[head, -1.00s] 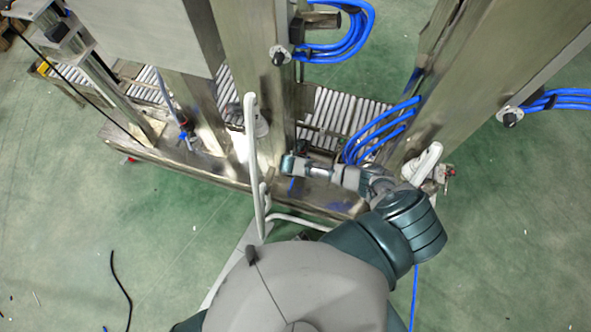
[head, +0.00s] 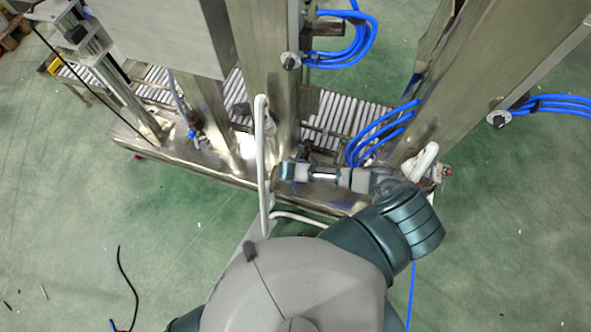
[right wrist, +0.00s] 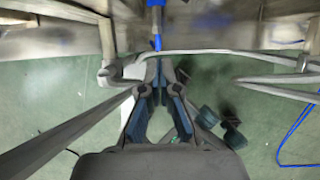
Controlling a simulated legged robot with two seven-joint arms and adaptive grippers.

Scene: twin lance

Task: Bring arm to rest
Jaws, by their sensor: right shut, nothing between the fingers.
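My right arm reaches from the right shoulder toward the left in the head view, in front of the steel machine. Its hand end (head: 287,171) is small there and its fingers are hard to make out. In the right wrist view, the right gripper (right wrist: 158,66) has its dark fingers converging to shut tips with nothing held. A white lance-like bar (head: 263,160) stands upright just left of the hand. A second white bar end (head: 422,160) shows to the right, behind my arm. My left gripper is not in view.
Steel posts (head: 262,70) and a steel base beam (head: 190,165) stand close ahead of the arm, with a roller conveyor (head: 340,118) behind. Blue hoses (head: 375,130) loop near the right post. A black cable (head: 127,280) lies on the open green floor at left.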

